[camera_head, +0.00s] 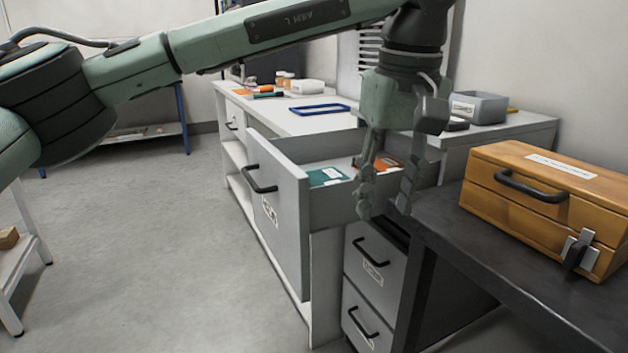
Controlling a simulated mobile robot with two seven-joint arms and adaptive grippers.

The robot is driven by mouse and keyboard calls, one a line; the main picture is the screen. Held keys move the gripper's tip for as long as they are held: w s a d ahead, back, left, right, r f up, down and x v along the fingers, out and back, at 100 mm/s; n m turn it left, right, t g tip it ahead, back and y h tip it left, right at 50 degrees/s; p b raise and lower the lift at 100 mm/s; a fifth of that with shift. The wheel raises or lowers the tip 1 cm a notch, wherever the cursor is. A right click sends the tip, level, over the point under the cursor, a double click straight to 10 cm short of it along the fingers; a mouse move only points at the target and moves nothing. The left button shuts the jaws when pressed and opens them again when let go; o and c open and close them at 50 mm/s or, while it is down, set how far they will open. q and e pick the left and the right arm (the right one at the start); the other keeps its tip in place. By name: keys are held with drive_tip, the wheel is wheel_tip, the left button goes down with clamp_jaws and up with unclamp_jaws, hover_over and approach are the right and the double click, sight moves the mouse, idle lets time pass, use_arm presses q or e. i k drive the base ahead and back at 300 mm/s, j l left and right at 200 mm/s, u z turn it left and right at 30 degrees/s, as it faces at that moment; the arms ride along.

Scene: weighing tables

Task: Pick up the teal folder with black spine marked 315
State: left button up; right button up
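A teal folder (322,177) with a small white label lies inside the pulled-out grey drawer (279,214). Its marking is too small to read, and the drawer front hides part of it. My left gripper (384,204) points down at the right side of the drawer, to the right of the teal folder and apart from it. Its two fingers are spread with nothing seen between them. An orange item (388,163) lies in the drawer behind the fingers and is partly hidden by them. My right gripper is not in view.
A wooden case (548,203) with a black handle stands on the dark table (480,250) at the right. A blue frame-like tray (320,109) and small containers are on the white counter (268,118). A grey bin (479,107) stands behind. The floor at left is mostly clear.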

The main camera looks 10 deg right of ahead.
sight(328, 175)
drive_tip(key=i+j, duration=0.2)
drive_tip(key=i, duration=0.25)
drive_tip(key=i+j, duration=0.2)
drive_tip(key=i, duration=0.25)
